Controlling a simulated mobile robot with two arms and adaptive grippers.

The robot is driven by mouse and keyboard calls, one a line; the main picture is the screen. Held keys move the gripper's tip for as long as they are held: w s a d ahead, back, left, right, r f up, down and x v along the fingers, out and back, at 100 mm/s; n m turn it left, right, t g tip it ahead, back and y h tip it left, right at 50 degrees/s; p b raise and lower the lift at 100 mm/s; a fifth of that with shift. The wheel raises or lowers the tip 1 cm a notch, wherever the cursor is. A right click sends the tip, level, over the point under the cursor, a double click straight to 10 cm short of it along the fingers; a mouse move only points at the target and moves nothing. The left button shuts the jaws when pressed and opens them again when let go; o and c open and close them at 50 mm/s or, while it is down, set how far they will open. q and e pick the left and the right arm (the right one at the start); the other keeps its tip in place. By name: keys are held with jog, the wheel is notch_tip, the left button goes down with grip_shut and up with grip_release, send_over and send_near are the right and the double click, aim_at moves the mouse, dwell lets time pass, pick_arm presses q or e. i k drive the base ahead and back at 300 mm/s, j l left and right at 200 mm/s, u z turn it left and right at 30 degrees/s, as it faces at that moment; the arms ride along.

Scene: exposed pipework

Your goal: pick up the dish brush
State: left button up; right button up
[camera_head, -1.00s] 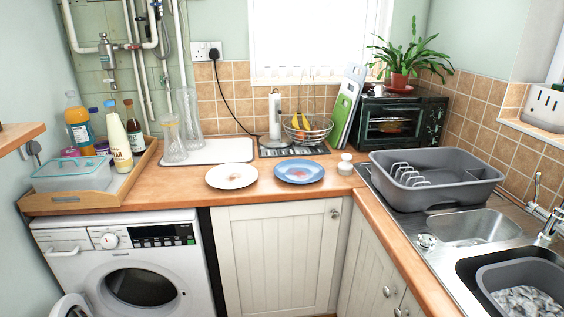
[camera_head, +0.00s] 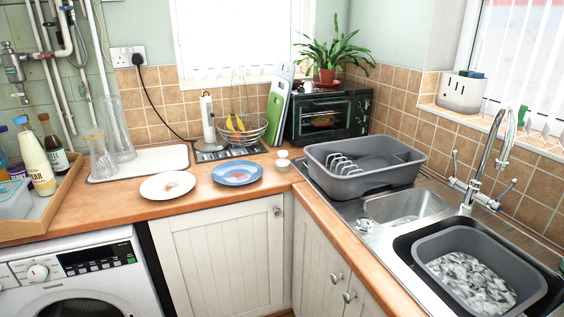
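I cannot clearly make out a dish brush in the head view. A light grey caddy (camera_head: 461,94) stands on the tiled windowsill at the right, with small green and dark items showing at its top; they are too small to tell. The grey dish rack (camera_head: 362,182) beside the sink holds no brush that I can see. A grey basin (camera_head: 470,232) in the sink holds something pale and rippled. Neither of my grippers is in view.
A tall tap (camera_head: 487,160) rises behind the sink. A white plate (camera_head: 167,186) and a blue plate (camera_head: 237,174) lie on the wooden worktop. Glasses, a fruit basket (camera_head: 241,128) and a toaster oven (camera_head: 328,116) stand behind. The worktop's front edge is clear.

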aim_at(283, 164)
jog(key=i+j, duration=0.2)
jog(key=i, duration=0.25)
jog(key=i+j, duration=0.25)
jog(key=i, duration=0.25)
